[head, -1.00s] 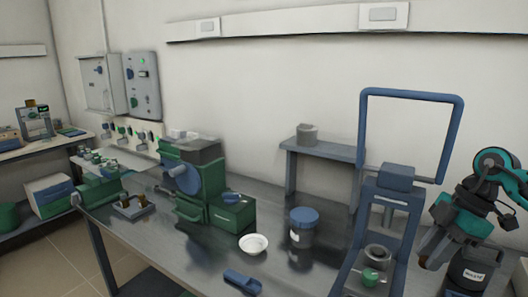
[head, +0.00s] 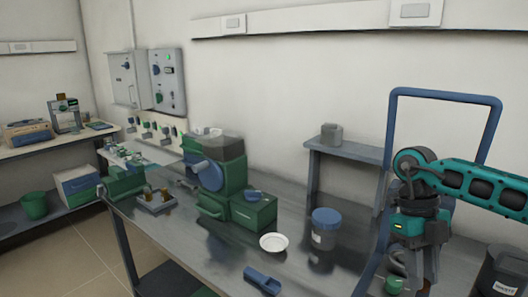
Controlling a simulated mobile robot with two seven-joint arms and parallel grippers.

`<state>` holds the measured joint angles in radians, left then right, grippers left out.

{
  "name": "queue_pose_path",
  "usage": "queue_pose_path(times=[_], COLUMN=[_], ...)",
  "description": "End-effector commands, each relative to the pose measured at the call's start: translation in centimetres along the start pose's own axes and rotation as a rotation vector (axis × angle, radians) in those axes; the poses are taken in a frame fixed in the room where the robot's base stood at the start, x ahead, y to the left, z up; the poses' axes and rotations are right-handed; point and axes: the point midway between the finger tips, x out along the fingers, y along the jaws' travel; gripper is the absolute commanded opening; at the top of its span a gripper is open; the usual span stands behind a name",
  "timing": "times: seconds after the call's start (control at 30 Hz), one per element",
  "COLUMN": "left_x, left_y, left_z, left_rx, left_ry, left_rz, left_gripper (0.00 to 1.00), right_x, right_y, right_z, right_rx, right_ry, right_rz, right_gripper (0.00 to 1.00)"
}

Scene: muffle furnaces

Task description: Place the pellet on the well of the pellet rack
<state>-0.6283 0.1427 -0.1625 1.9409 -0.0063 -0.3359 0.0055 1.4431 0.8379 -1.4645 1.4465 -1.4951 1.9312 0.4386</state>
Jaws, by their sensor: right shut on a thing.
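My right gripper (head: 424,266) comes in from the right and points down beside the blue-framed press (head: 373,262). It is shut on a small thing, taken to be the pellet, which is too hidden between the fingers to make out. No pellet rack can be named for certain. A small grey tray (head: 157,208) with brownish upright pieces stands on the bench at the left, apart from the gripper. My left gripper is not in view.
A green machine (head: 218,172), a white dish (head: 273,242), a blue-lidded jar (head: 325,228) and a blue scoop (head: 262,281) stand on the dark bench. A dark labelled container (head: 498,273) is at the right. A raised shelf (head: 345,148) stands behind.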

Motion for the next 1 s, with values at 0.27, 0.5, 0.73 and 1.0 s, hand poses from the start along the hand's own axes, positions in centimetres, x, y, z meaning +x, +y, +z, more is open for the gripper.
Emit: queue_pose_path(times=[0.27,0.5,0.73,1.0], left_x=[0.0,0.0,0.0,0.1], left_y=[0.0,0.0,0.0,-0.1], left_z=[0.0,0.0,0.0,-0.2], left_rx=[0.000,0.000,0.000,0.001], left_ry=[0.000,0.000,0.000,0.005], left_rz=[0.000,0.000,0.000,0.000], left_gripper=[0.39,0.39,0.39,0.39], right_x=[-0.1,-0.1,-0.3,-0.9], right_y=[2.9,5.2,7.0,8.9], right_z=[0.1,0.0,-0.2,-0.6], right_rx=[-0.687,-1.251,-1.700,-2.178], right_ry=[-0.001,-0.003,-0.005,-0.005], right_rz=[-0.287,-0.517,-0.700,-0.908], right_gripper=[0.00,0.00,0.00,0.00])
